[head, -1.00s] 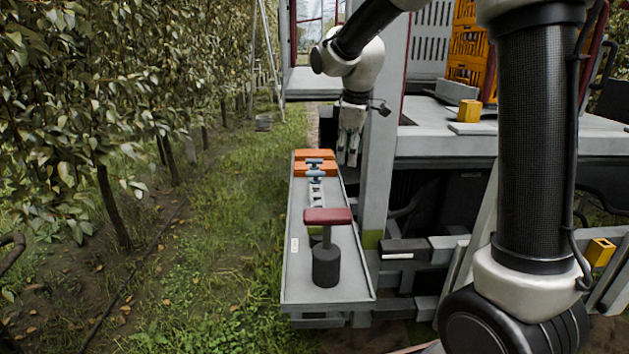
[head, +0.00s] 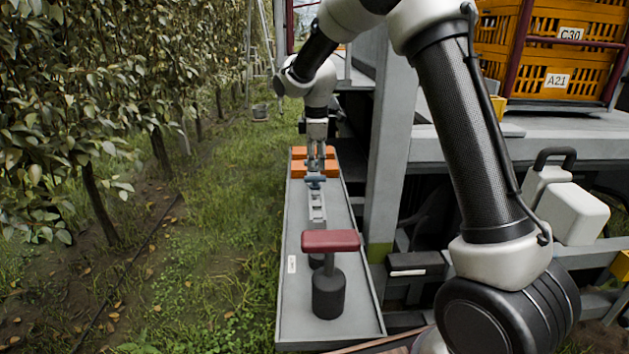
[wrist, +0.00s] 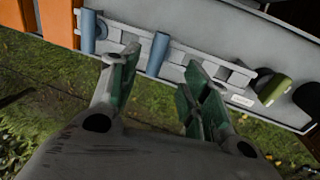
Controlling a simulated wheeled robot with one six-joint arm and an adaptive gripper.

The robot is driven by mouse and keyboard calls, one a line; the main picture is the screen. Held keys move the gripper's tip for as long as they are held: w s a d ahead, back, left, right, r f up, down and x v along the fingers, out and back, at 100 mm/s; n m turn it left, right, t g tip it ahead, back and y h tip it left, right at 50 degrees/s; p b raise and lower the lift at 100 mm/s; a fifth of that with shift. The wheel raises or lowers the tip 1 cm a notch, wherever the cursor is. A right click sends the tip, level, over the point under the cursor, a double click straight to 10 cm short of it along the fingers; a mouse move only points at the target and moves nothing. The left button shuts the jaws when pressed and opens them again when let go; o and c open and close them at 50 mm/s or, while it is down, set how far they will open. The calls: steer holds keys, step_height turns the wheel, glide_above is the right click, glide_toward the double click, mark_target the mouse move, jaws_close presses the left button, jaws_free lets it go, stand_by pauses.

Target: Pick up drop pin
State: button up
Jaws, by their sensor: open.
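Two blue pins stand in a slotted grey rack (head: 317,207) on a long metal tray. The nearer one (head: 315,181) has a T-shaped handle in the head view. In the wrist view one blue pin (wrist: 157,53) appears between my fingertips, and the other blue pin (wrist: 88,32) is to the left by the orange blocks. My gripper (head: 316,165) is open and empty, pointing down over the rack's far end; its fingers (wrist: 161,68) also show in the wrist view. It hides the farther blue pin in the head view. I cannot tell which blue pin is the drop pin.
A red-topped T-handled tool (head: 330,241) with a black base stands at the tray's near end. Orange blocks (head: 300,170) sit at its far end. A grey post (head: 389,140) and platform rise to the right. Grass (head: 230,220) is open to the left.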

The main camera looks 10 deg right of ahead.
steer(key=f, duration=0.2)
steer(key=w+f, duration=0.1)
steer(key=f, duration=0.2)
steer(key=w+f, duration=0.1)
steer(key=f, duration=0.1)
steer(key=shift+d+f, duration=0.15)
steer(key=shift+f, duration=0.05)
steer(key=shift+s, duration=0.1)
jaws_close()
